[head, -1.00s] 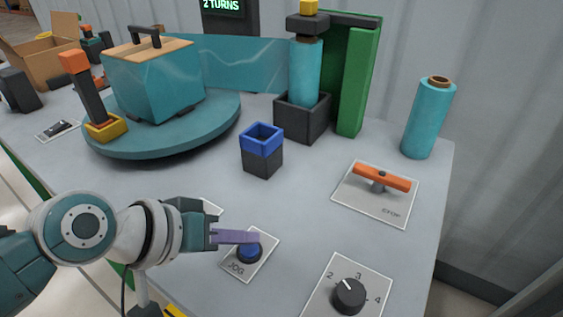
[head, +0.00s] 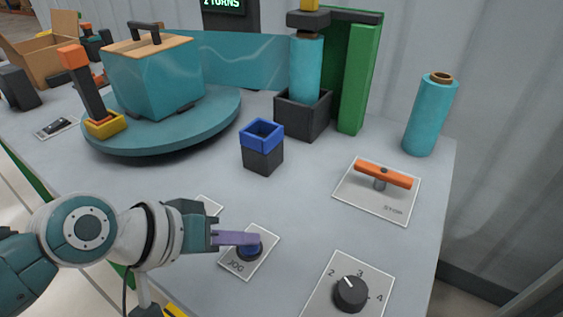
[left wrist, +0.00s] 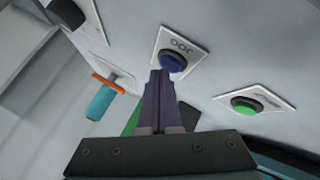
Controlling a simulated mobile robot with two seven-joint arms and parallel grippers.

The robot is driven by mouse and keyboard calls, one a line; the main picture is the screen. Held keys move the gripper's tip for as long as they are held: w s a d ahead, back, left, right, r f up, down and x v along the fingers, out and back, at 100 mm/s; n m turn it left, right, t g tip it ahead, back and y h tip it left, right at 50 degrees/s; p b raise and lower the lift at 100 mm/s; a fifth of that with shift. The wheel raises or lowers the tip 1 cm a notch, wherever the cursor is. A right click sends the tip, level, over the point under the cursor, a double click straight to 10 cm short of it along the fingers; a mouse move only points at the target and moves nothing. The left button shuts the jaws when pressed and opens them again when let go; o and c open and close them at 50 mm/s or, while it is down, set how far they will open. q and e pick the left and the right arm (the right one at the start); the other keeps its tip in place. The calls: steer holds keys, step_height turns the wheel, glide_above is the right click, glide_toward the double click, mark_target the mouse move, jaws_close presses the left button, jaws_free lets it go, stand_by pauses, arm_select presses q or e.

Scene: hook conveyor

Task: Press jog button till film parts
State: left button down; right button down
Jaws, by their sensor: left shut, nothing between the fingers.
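My left gripper (head: 257,239) is shut and empty, its purple fingers over the blue JOG button (head: 247,250). In the left wrist view the gripper tips (left wrist: 160,74) overlap the near edge of the blue JOG button (left wrist: 173,62); I cannot tell whether it is pressed down. Teal film (head: 250,64) spans from the wrapped load (head: 150,85) on the turntable (head: 165,137) to the film roll (head: 307,70) at the mast. The film looks whole where it shows. My right gripper is in neither view.
An orange STOP handle (head: 383,175) and a numbered dial (head: 350,294) are right of the button. A green button (left wrist: 246,105) shows in the wrist view. A blue-rimmed cup (head: 262,152) and a spare teal roll (head: 429,116) stand behind. An orange-topped post (head: 86,85) stands on the turntable.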

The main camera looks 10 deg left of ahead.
mark_target(243, 251)
arm_select(q)
steer(key=shift+f, duration=0.3)
steer(key=shift+r, duration=0.1)
stand_by(0.4)
steer(key=shift+r+p, duration=0.7)
steer(key=shift+r, duration=0.05)
step_height(243, 251, up, 5)
steer(key=p, duration=0.5)
steer(key=shift+r, duration=0.1)
stand_by(0.4)
